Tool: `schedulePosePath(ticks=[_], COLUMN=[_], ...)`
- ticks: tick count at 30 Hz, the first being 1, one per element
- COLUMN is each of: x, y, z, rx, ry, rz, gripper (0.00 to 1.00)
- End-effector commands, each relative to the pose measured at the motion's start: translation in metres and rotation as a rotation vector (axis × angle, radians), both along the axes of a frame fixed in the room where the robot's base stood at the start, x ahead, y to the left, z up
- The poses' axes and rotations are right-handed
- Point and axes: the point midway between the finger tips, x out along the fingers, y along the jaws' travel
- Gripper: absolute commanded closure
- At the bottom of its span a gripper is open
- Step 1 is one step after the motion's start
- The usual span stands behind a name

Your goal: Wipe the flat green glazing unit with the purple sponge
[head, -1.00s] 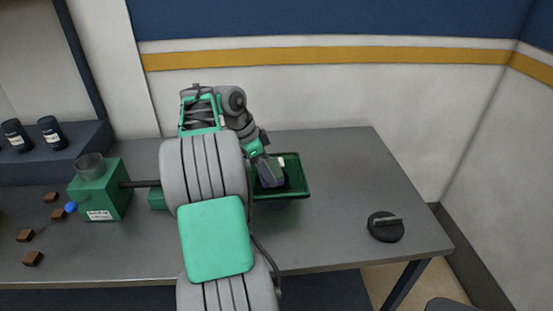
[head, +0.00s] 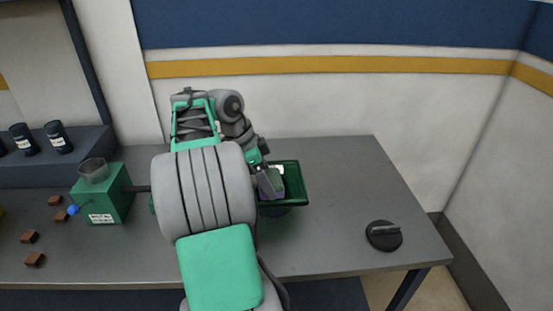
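My gripper (head: 271,190) points down into a dark green open tray (head: 298,184), at the middle of the table. A small purple patch, likely the purple sponge (head: 265,195), shows at the fingertips. I cannot tell whether the fingers are closed on it. My arm covers the tray's left part. I cannot make out a separate flat green glazing unit. A sliver of green beside my arm's left edge (head: 152,203) belongs to something mostly hidden behind the arm.
A green box with a clear cup (head: 103,197) stands at left, with a dark rod running behind my arm. Several brown blocks (head: 34,260) and a blue ball (head: 73,210) lie near it. A round black object (head: 383,235) sits at right. The table's right rear (head: 345,165) is clear.

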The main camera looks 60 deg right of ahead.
Motion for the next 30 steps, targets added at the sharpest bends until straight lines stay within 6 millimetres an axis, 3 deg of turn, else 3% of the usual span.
schedulePosePath(ticks=[1, 13, 26, 30], x=[0.001, 0.003, 0.004, 0.019], y=[0.0, 0.001, 0.002, 0.009], z=[0.01, 0.044, 0.046, 0.047], rx=[-0.001, -0.002, -0.003, -0.002], ry=[-0.001, -0.001, -0.002, -0.002], rz=[0.002, 0.005, 0.008, 0.045], gripper=[0.53, 0.53, 0.53, 0.53])
